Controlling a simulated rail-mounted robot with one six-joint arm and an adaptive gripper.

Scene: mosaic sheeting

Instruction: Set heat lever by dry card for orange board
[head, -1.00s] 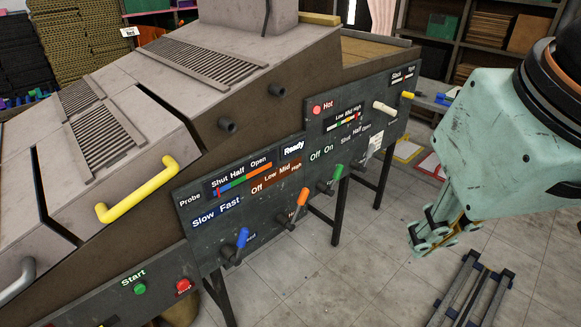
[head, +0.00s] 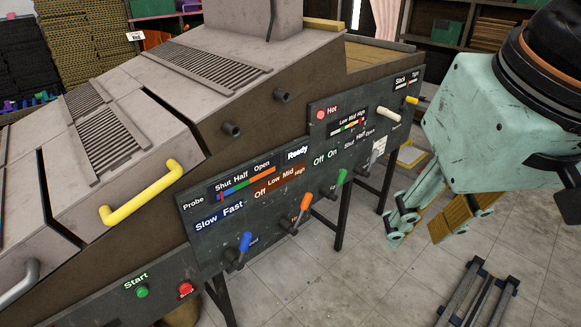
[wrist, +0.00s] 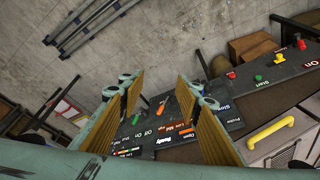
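The heat lever appears to be the orange-handled lever (head: 305,201) below the Off, Low, Mid, High label strip (head: 280,182) on the dark machine panel. Its handle points up. The orange handle also shows between my fingers in the wrist view (wrist: 162,106), beyond them. My gripper (head: 430,222) is open and empty, to the right of the panel and apart from it; its two padded fingers also show in the wrist view (wrist: 157,95). A small pale card (head: 378,151) hangs by the right levers; its writing is too small to read. I cannot make out an orange board.
A blue lever (head: 245,242) and a green lever (head: 341,177) flank the orange one. A white lever (head: 388,115) and a yellow lever (head: 412,100) are farther right. A red lamp (head: 320,115) reads Hot. A dark metal frame (head: 478,290) lies on the floor.

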